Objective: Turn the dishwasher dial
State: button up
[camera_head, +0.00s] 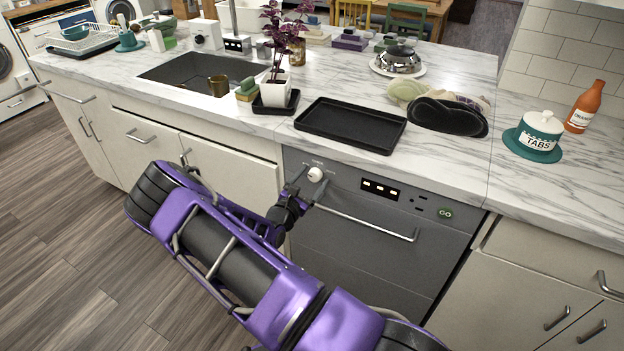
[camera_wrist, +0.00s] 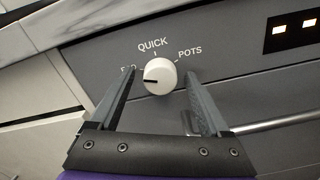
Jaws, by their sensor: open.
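The dishwasher dial (camera_head: 315,174) is a round white knob on the upper left of the grey dishwasher front (camera_head: 350,245). In the wrist view the dial (camera_wrist: 160,76) has a dark pointer mark on its left side. The labels QUICK, POTS and a partly hidden one at left surround it. My gripper (camera_wrist: 160,82) is open, with one finger on each side of the dial. Gaps show between the fingers and the dial in the wrist view; I cannot tell whether the tips reach alongside it. In the head view my gripper (camera_head: 302,190) is at the dial.
The dishwasher's bar handle (camera_head: 367,222) runs just below and right of the dial. A black tray (camera_head: 350,125) lies on the marble counter above.

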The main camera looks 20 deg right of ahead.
grip_shut()
jog(key=shift+m, duration=0.4)
jog(key=m, duration=0.4)
jog(key=shift+m, duration=0.4)
jog(key=m+b, duration=0.2)
jog(key=m, duration=0.3)
jog(key=m+b, duration=0.5)
jog(key=m, duration=0.1)
jog(key=shift+f+m, duration=0.1)
jog(key=shift+m, duration=0.3)
jog(key=shift+r+m+b, duration=0.2)
jog(key=shift+m+b, duration=1.05)
jog(key=shift+m, duration=0.95)
